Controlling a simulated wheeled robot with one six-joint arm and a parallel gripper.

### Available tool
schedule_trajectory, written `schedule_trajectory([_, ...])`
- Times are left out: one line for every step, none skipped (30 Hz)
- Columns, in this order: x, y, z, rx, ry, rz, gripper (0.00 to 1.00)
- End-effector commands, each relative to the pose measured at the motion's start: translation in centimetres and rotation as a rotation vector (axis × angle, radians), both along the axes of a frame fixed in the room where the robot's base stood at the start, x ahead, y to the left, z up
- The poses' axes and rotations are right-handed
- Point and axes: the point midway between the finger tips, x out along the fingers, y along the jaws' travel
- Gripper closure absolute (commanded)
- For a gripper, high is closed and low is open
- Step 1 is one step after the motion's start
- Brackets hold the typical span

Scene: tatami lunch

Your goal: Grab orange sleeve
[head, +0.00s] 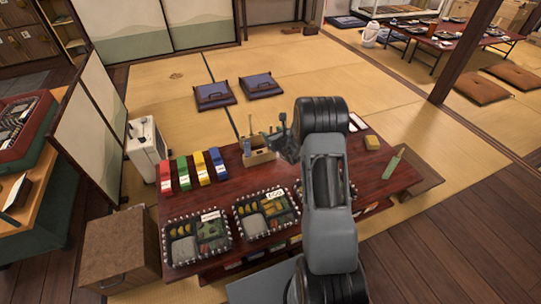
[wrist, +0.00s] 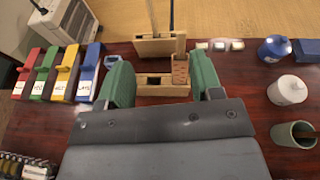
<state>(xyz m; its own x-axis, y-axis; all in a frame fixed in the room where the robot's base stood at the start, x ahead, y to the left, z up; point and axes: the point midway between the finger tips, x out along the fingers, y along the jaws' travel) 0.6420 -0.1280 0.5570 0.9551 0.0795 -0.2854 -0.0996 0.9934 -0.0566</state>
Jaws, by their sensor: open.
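My gripper (wrist: 162,76) is open, its two green-padded fingers spread on either side of a light wooden caddy (wrist: 150,47). In the head view the gripper (head: 281,133) hangs beside the caddy (head: 262,157) on the dark red table. A small orange-brown patterned piece (wrist: 180,71), which may be the orange sleeve, stands in the caddy's right part, between the fingers but farther out. Nothing is seen held. My arm hides part of the table in the head view.
Red (wrist: 27,73), green (wrist: 44,74), yellow (wrist: 65,73) and blue (wrist: 89,74) cases stand left of the gripper. A blue pot (wrist: 275,48), a white lidded jar (wrist: 287,90) and a green cup (wrist: 295,134) stand right. Bento trays (head: 196,238) line the front edge.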

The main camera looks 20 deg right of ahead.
Motion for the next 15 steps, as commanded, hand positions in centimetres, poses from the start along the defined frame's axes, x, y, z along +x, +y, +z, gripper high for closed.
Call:
schedule_trajectory([0.0, -0.7, -1.6, 0.02, 0.006, -0.036, 0.4])
schedule_trajectory([0.0, -1.1, -2.1, 0.03, 0.008, -0.054, 0.4])
schedule_trajectory([0.0, -1.5, -2.9, 0.041, 0.012, -0.074, 0.4])
schedule_trajectory([0.0, -1.7, -3.4, 0.048, 0.013, -0.086, 0.4])
schedule_trajectory([0.0, -1.9, -4.0, 0.052, 0.014, -0.094, 0.4])
schedule_trajectory([-0.1, -2.0, -4.8, 0.055, 0.016, -0.101, 0.4])
schedule_trajectory([-0.1, -2.1, -5.4, 0.057, 0.016, -0.105, 0.4])
schedule_trajectory([-0.1, -2.1, -6.1, 0.059, 0.017, -0.107, 0.4])
schedule_trajectory([-0.1, -2.1, -6.9, 0.059, 0.017, -0.109, 0.4])
schedule_trajectory([-0.1, -2.1, -7.5, 0.06, 0.016, -0.108, 0.4])
schedule_trajectory([-0.1, -2.1, -8.1, 0.059, 0.016, -0.107, 0.4])
schedule_trajectory([-0.1, -2.1, -8.8, 0.059, 0.016, -0.107, 0.4])
schedule_trajectory([-0.1, -2.1, -9.3, 0.059, 0.016, -0.106, 0.4])
schedule_trajectory([-0.1, -2.1, -9.8, 0.058, 0.016, -0.106, 0.4])
schedule_trajectory([-0.1, -2.1, -10.4, 0.058, 0.015, -0.106, 0.4])
